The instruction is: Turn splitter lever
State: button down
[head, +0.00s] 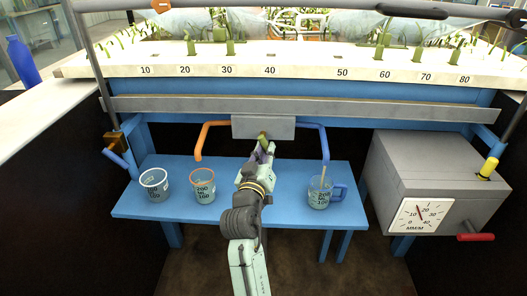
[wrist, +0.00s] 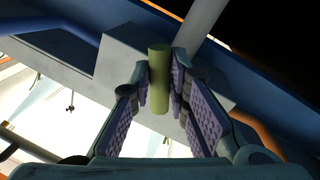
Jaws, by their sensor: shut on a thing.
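The splitter lever is a short olive-green cylinder (head: 262,136) at the front of the grey splitter box (head: 280,122), under the flume. It also shows in the wrist view (wrist: 159,68), between the two purple-padded fingers. My gripper (head: 264,150) is shut on the lever, with a finger on each side; the gripper also shows in the wrist view (wrist: 161,92). The fingers and wrist hide the lever's lower part in the head view. An orange pipe (head: 203,128) leaves the box to the left and a blue pipe (head: 322,132) to the right.
A blue table (head: 140,205) holds a white-rimmed cup (head: 154,184), an orange-rimmed cup (head: 203,188) and a blue-handled jug (head: 322,195). A thin stream falls from the blue pipe into the jug. A grey box with a dial (head: 424,216) and red handle (head: 475,237) stands right.

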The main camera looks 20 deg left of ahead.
jog(key=shift+w+d+r+n, duration=0.15)
jog(key=shift+d+n, duration=0.1)
jog(key=shift+n, duration=0.75)
jog(key=c, duration=1.5)
grip_release()
jog(key=shift+c, duration=0.2)
jog(key=s+d+f, duration=0.1)
jog(key=s, duration=1.1)
jog(key=shift+d+f, duration=0.2)
